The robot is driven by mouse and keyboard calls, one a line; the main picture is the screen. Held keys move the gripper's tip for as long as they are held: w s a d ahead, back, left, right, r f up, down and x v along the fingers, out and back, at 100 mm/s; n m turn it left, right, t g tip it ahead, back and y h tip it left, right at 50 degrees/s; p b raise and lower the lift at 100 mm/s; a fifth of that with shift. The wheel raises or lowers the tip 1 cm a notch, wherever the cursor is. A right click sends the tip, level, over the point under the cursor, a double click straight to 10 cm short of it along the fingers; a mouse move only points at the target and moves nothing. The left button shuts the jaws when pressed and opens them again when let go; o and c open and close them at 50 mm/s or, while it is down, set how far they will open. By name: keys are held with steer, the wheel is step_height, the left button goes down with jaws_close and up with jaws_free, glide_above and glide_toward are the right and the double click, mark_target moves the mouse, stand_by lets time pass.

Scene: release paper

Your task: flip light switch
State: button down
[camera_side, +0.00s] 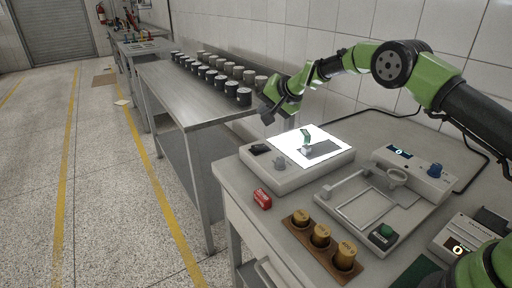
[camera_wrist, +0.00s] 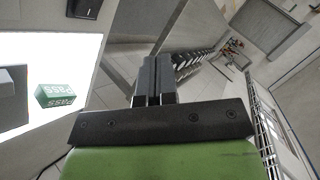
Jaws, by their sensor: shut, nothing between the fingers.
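A black rocker switch (camera_side: 260,149) sits on the front left of the grey light box (camera_side: 290,180). The box's panel (camera_side: 335,138) glows bright white. The switch also shows at the top edge of the wrist view (camera_wrist: 85,8), left of the fingertips. My gripper (camera_side: 267,115) is in the air above and behind the switch, apart from it. In the wrist view its dark fingers (camera_wrist: 153,80) are together and empty. Which side of the switch is pressed is too small to tell.
A green block marked PASS (camera_wrist: 58,93) and a grey piece (camera_side: 321,151) are on the lit panel. A red object (camera_side: 262,199), brown-capped weights (camera_side: 320,235) and a grey fixture (camera_side: 375,200) stand nearby. Dark cans (camera_side: 244,97) line the bench behind.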

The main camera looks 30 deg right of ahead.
mark_target(260, 147)
steer(key=f, duration=0.3)
steer(key=a+f, duration=0.1)
steer(key=f, duration=0.3)
steer(key=shift+a+f, duration=0.15)
steer(key=shift+a, duration=0.05)
steer(key=shift+f, duration=0.1)
stand_by(1.8)
steer(key=shift+a+f, duration=0.1)
steer(key=shift+f, duration=0.2)
steer(key=shift+f, duration=0.35)
stand_by(0.5)
steer(key=shift+r, duration=0.1)
steer(key=shift+r, duration=0.7)
steer(key=shift+d+r, duration=0.2)
steer(key=shift+r, duration=0.6)
steer(key=shift+d+r, duration=0.2)
steer(key=shift+r, duration=0.65)
steer(key=shift+d+r, duration=0.2)
steer(key=shift+r, duration=0.6)
